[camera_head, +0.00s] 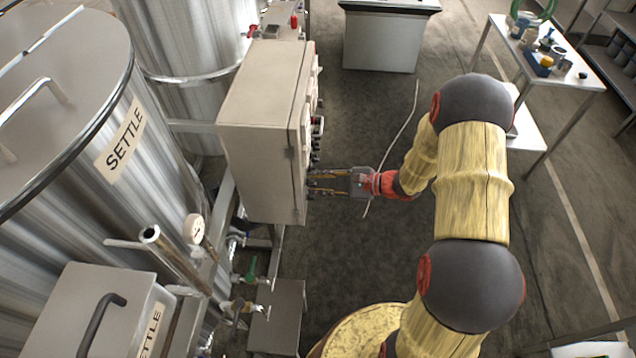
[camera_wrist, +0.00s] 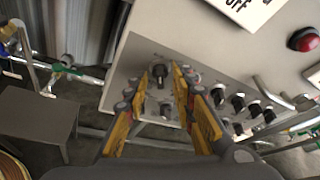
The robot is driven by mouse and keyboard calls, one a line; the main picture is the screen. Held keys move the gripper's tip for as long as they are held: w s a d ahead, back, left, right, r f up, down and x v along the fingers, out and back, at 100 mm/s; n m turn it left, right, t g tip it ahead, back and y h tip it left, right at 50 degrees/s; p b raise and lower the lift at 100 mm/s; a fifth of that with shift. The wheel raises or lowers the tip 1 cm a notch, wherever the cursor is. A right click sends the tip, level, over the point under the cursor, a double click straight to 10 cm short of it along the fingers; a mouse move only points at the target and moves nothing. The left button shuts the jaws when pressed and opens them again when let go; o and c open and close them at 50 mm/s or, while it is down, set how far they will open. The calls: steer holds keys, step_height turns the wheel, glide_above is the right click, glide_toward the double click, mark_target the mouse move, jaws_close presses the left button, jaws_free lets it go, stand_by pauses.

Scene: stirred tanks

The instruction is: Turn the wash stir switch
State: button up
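My gripper (camera_wrist: 162,68) is at the front of a grey control box (camera_wrist: 225,50). Its two yellow fingers are apart, one on each side of a black rotary switch (camera_wrist: 160,72), with gaps showing beside the knob. A second knob (camera_wrist: 165,108) sits below it between the fingers. No label naming the wash stir switch is readable. In the head view my gripper (camera_head: 316,182) reaches leftward to the lower part of the control box (camera_head: 258,135); its switch face is seen edge-on there.
Several more black switches (camera_wrist: 238,102) are in a row to the right, close to the right finger. A red button (camera_wrist: 303,40) is farther right. Steel tanks (camera_head: 60,110) stand left of the box. Floor (camera_head: 350,120) right of the box is mostly clear.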

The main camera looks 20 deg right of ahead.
steer(key=shift+c, duration=1.2)
steer(key=c, duration=0.4)
jaws_close()
steer(key=m+g+p, duration=0.1)
steer(key=m+p, duration=0.1)
steer(key=m+g+y+p, duration=0.1)
steer(key=m+g+p, duration=0.1)
steer(key=m+p, duration=0.1)
steer(key=w+m+g+y+p, duration=0.1)
steer(key=m+g+p, duration=0.1)
steer(key=m+p, duration=0.1)
steer(key=shift+d, duration=0.15)
